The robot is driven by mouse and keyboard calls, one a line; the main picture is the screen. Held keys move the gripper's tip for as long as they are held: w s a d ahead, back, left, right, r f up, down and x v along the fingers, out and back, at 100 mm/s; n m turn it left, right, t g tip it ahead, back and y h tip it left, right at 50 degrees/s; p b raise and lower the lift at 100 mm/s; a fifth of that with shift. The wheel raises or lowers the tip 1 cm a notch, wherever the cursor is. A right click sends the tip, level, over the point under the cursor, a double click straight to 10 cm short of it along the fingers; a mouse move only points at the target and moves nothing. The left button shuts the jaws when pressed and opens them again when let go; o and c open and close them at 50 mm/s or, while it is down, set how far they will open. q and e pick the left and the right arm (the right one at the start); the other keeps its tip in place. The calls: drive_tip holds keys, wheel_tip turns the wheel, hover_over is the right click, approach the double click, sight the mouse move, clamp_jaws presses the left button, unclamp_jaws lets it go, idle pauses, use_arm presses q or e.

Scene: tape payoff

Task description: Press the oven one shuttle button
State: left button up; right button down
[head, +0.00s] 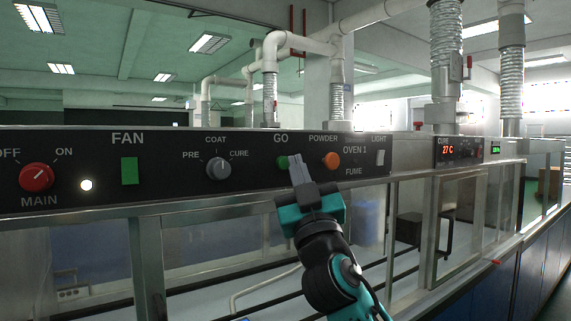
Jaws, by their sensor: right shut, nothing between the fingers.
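A black control panel (255,181) runs across the view above a glass-fronted cabinet. A green round button (283,162) sits under the label GO, and an orange round knob or button (331,160) sits to its right, beside the label OVEN 1. No label reading shuttle can be made out. My right gripper (296,160) is shut and empty. Its fingertips point up at the panel, just right of the green button and overlapping its edge in the picture. I cannot tell whether they touch it. My left gripper is not in view.
Left on the panel are a red MAIN knob (37,177), a white lamp (86,185), a green FAN switch (130,171) and a grey PRE/CURE selector (218,168). A pale LIGHT switch (380,157) is at the right. A red display (447,149) reads 27 C farther right.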

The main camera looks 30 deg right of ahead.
drive_tip(key=shift+w, duration=0.1)
drive_tip(key=shift+w, duration=0.35)
